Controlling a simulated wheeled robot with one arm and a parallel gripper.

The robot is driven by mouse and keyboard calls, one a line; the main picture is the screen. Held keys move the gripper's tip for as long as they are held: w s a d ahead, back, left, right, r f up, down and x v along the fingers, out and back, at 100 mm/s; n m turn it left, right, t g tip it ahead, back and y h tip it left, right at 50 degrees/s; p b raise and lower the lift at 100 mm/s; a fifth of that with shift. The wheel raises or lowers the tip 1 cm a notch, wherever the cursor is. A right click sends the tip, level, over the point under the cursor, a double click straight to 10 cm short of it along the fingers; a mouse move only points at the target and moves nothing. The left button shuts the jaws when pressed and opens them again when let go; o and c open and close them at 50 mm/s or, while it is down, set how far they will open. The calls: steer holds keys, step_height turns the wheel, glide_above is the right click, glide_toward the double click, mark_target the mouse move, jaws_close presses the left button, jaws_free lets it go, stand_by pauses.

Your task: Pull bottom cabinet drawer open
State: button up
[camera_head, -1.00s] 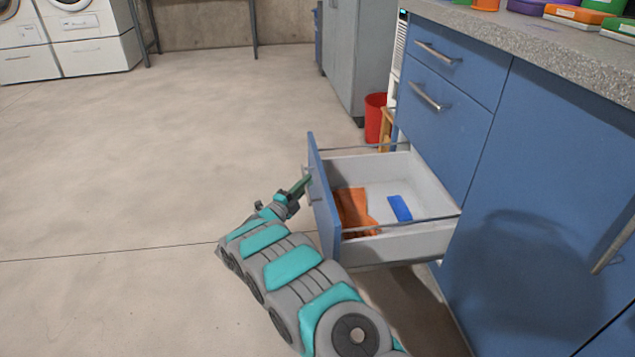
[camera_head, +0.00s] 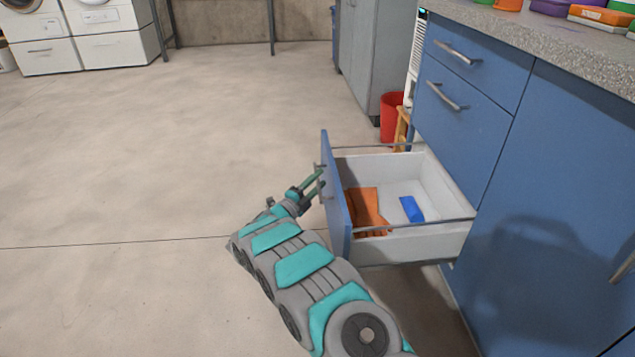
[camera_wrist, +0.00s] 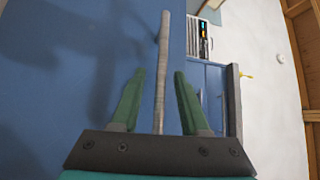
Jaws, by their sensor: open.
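The bottom cabinet drawer (camera_head: 402,245) stands pulled well out of the blue cabinet in the head view. Its blue front (camera_head: 335,188) faces left, toward my arm. An orange item (camera_head: 366,209) and a blue item (camera_head: 411,208) lie inside it. My gripper (camera_head: 318,181) is at the outer face of the drawer front. In the wrist view my gripper (camera_wrist: 156,100) is open, with one green finger on each side of the grey bar handle (camera_wrist: 162,75). A gap shows between the handle and both fingers.
Two upper drawers (camera_head: 457,95) of the cabinet are shut. A red bin (camera_head: 391,117) stands behind the open drawer beside a grey locker (camera_head: 370,60). The concrete floor (camera_head: 130,170) to the left is clear. Colored boxes sit on the countertop (camera_head: 530,35).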

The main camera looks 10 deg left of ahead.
steer(key=v, duration=0.8)
steer(key=shift+w+p, duration=0.15)
steer(key=shift+p, duration=0.15)
